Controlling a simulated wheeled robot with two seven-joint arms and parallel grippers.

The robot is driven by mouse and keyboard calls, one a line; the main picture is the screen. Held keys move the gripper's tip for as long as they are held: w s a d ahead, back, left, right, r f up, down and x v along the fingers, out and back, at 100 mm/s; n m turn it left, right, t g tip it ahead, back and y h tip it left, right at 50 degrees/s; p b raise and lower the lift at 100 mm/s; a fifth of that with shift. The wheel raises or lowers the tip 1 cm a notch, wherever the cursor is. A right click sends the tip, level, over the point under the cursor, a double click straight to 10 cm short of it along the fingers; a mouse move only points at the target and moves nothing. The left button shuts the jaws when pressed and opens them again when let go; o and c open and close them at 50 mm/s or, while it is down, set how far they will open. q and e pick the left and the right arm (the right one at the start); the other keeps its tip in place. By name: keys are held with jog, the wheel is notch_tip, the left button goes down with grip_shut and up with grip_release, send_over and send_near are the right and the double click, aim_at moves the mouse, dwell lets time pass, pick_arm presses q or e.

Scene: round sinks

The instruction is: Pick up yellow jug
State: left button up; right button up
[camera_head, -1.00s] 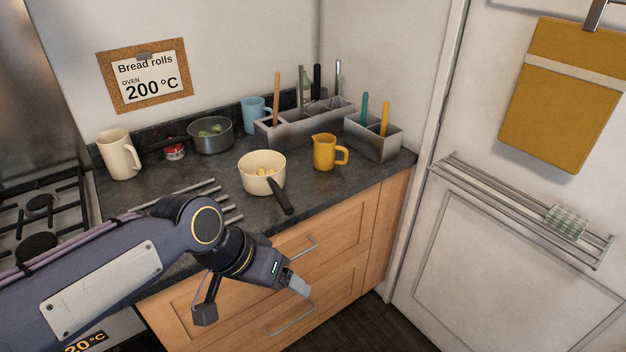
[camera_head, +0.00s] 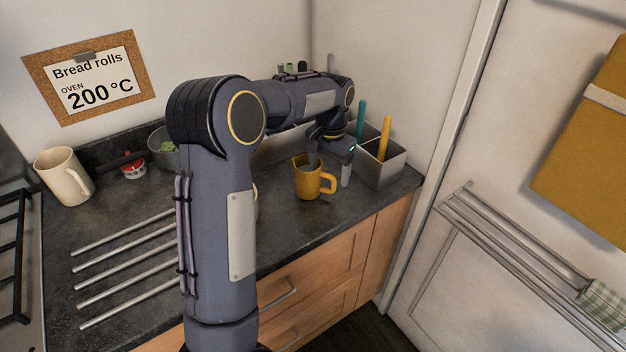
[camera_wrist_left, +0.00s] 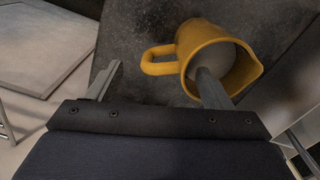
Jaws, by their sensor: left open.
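The yellow jug (camera_head: 306,184) stands upright on the dark counter (camera_head: 285,232), its handle towards the right. My left gripper (camera_head: 330,166) is open and points down at the jug from above. In the left wrist view, the yellow jug (camera_wrist_left: 192,38) is seen into its mouth. One finger of my left gripper (camera_wrist_left: 159,68) is over or inside the mouth. The other finger is outside, beyond the handle, so the handle side lies between the fingers. I cannot tell whether either finger touches the jug. My right gripper is not in view.
A grey divided holder (camera_head: 384,168) with upright utensils stands close right of the jug. A cream mug (camera_head: 64,178), a red-lidded jar (camera_head: 133,166) and a dark pot (camera_head: 158,150) are at left. My left arm hides the cream pan's area. Metal bars (camera_head: 125,262) lie on the counter.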

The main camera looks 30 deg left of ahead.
pick_arm(q)
jog(key=f, duration=0.2)
jog(key=f+p, duration=0.1)
jog(key=f, duration=0.1)
jog(key=shift+w+a, duration=0.1)
jog(key=shift+a, duration=0.1)
jog(key=shift+f, duration=0.5)
jog(key=shift+r, duration=0.1)
jog(key=c, duration=1.5)
jog(key=shift+r, duration=0.15)
jog(key=shift+r, duration=1.1)
jog(key=shift+s+d+r+b, duration=0.85)
jog(key=shift+s+d+r, duration=1.6)
jog(key=shift+r, duration=0.15)
jog(key=shift+s+d+r+b, duration=0.85)
jog(key=shift+s+d+r, duration=1.6)
jog(key=shift+r, duration=0.15)
